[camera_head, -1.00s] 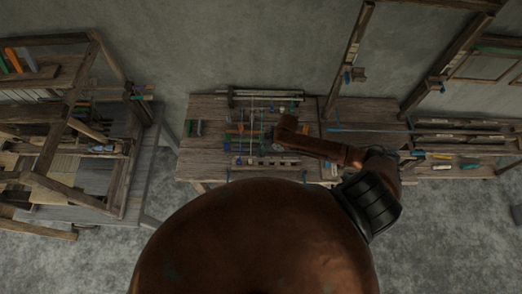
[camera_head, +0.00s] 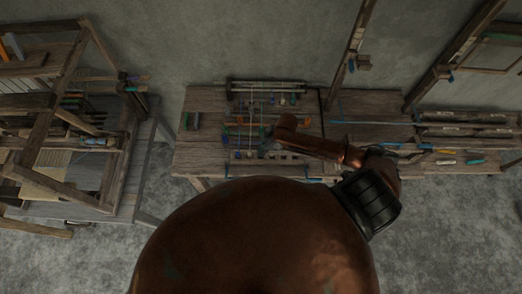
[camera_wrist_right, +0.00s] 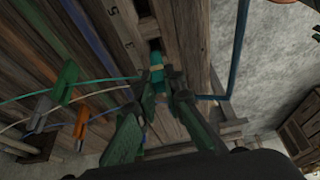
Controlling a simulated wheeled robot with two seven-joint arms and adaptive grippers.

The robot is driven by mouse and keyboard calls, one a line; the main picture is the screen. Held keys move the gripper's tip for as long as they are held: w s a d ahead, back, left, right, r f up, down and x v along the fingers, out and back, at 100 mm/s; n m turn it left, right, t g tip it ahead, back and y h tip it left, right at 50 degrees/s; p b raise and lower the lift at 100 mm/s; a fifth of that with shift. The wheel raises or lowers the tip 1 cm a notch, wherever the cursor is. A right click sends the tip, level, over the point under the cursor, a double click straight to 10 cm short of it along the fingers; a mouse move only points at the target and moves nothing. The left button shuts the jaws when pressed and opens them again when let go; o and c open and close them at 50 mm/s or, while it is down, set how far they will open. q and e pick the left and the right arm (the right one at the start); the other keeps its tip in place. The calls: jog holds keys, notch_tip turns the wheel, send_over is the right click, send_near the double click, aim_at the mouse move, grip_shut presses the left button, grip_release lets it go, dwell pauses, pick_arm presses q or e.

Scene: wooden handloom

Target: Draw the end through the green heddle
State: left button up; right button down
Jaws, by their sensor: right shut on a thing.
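In the right wrist view a green heddle-like piece (camera_wrist_right: 67,82) stands at the left, with a pale green thread (camera_wrist_right: 105,79) running from it toward my gripper. My right gripper (camera_wrist_right: 162,85) is shut on a small teal piece (camera_wrist_right: 157,62) with a pale band, over the slotted, numbered wooden strip. I cannot tell whether this piece is the tip of the thread. In the head view my right gripper (camera_head: 267,144) is small, over the front middle of the bench (camera_head: 205,158). My left gripper is not in view.
An orange piece (camera_wrist_right: 81,124) and a grey piece (camera_wrist_right: 42,108) stand beside the green one, with pale threads near them. A blue rod (camera_wrist_right: 239,48) is right of the gripper. In the head view a wooden loom (camera_head: 65,125) stands left and tools lie on the right bench (camera_head: 440,160).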

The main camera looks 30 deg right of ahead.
jog(key=shift+f+b, duration=0.7)
jog(key=shift+f, duration=1)
jog(key=c, duration=1.9)
grip_release()
jog(key=shift+c, duration=0.2)
jog(key=v, duration=1.2)
